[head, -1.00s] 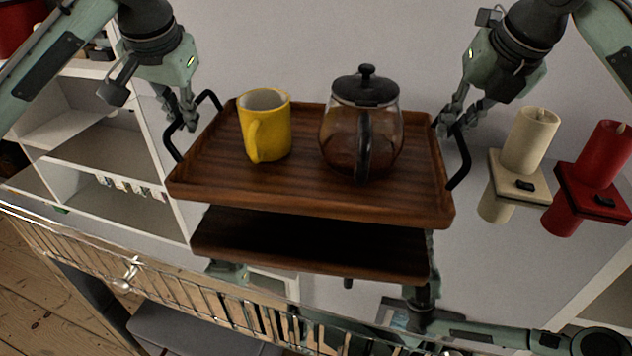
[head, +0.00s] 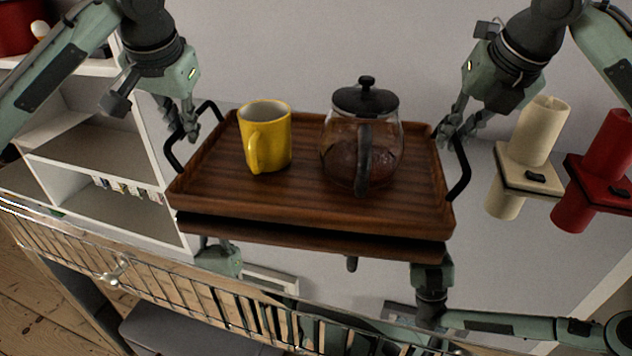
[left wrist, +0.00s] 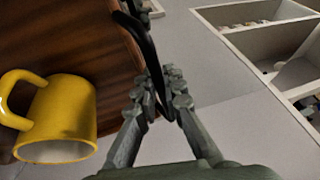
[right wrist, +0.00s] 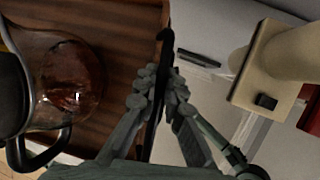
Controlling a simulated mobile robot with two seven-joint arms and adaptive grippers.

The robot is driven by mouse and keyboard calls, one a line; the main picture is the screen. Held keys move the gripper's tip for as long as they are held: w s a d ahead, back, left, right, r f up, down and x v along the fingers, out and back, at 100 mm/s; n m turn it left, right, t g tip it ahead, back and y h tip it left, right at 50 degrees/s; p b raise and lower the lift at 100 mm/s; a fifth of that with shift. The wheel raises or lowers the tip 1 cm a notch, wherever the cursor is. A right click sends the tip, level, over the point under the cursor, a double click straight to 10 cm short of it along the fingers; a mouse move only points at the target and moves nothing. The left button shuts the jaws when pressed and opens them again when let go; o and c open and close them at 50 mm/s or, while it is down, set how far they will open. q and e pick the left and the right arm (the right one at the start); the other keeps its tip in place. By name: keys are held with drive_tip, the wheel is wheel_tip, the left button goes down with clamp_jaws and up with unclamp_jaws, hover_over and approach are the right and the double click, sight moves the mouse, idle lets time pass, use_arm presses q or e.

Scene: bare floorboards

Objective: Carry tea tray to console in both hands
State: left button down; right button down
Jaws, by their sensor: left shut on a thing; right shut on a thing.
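The brown wooden tea tray (head: 215,185) is level in the head view, carrying a yellow mug (head: 268,145) and a glass teapot (head: 362,160) with a black lid and handle. Both stand upright. My left gripper (head: 185,128) is shut on the tray's left black handle; the left wrist view (left wrist: 160,92) shows the fingers around it. My right gripper (head: 448,132) is shut on the right handle, also visible in the right wrist view (right wrist: 160,92). The console (head: 500,265) has a mirror-like top below the tray. The tray's reflection shows close beneath it, with a thin gap.
A cream candle (head: 540,130) and a red candle (head: 608,145) on square bases stand right of the tray, with reflections below. A metal knob (head: 113,270) is on the console's front. White wall shelves appear at left, partly as reflections.

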use_arm(q)
drive_tip(key=shift+a+f, duration=0.1)
drive_tip(key=shift+f, duration=0.3)
use_arm(e)
drive_tip(key=shift+f, duration=0.4)
use_arm(q)
drive_tip(key=c, duration=1.6)
unclamp_jaws()
drive_tip(key=shift+r, duration=0.1)
use_arm(e)
drive_tip(key=c, duration=1.6)
unclamp_jaws()
drive_tip(key=shift+r, duration=0.1)
use_arm(q)
drive_tip(key=v, duration=1.2)
use_arm(e)
drive_tip(key=v, duration=1.2)
drive_tip(key=shift+s, duration=0.1)
